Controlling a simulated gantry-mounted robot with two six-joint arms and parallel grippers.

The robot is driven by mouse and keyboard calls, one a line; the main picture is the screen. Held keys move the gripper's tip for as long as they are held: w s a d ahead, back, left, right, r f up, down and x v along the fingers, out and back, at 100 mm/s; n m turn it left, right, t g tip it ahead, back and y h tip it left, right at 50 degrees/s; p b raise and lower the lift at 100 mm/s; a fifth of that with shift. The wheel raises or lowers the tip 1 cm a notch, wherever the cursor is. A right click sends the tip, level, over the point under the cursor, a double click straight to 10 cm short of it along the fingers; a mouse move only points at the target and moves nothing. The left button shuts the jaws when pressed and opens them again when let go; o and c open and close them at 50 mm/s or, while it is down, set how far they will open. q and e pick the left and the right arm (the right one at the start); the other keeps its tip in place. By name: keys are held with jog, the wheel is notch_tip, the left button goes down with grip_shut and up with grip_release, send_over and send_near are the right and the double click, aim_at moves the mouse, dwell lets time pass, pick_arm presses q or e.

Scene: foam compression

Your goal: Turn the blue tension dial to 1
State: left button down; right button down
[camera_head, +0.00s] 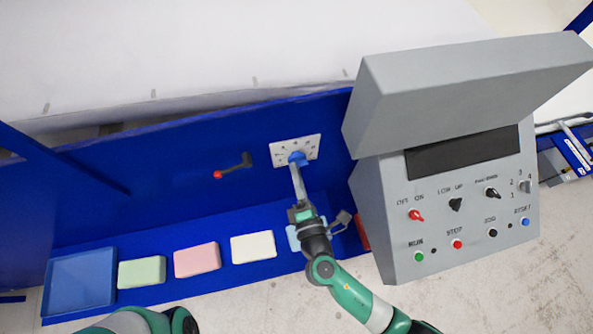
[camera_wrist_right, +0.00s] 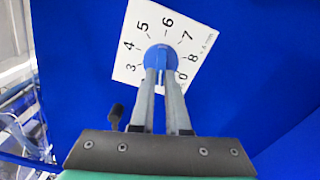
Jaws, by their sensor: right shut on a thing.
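The blue tension dial (camera_head: 297,157) sits on a white plate (camera_head: 313,145) on the blue upright panel. In the right wrist view the dial (camera_wrist_right: 158,52) shows with black numbers around it on the white plate (camera_wrist_right: 150,12); 3 through 8 and a 0 are readable. The 1 and 2 do not show clearly, hidden by the dial and fingers. My right gripper (camera_head: 296,166) is shut on the dial; its two grey fingers (camera_wrist_right: 161,74) straddle the dial's grip. Which number the dial points to, I cannot tell. My left gripper is out of view.
A red-tipped black lever (camera_head: 232,168) stands left of the dial. A blue tray (camera_head: 80,282) and green, pink and cream foam blocks (camera_head: 197,260) lie on the ledge below. A grey control console (camera_head: 450,190) with switches and buttons stands close on the right.

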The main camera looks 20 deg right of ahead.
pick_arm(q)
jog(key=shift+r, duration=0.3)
pick_arm(e)
jog(key=shift+f+n, duration=0.15)
jog(key=shift+n, duration=1.15)
jog(key=c, duration=0.9)
grip_release()
jog(key=shift+s, duration=0.1)
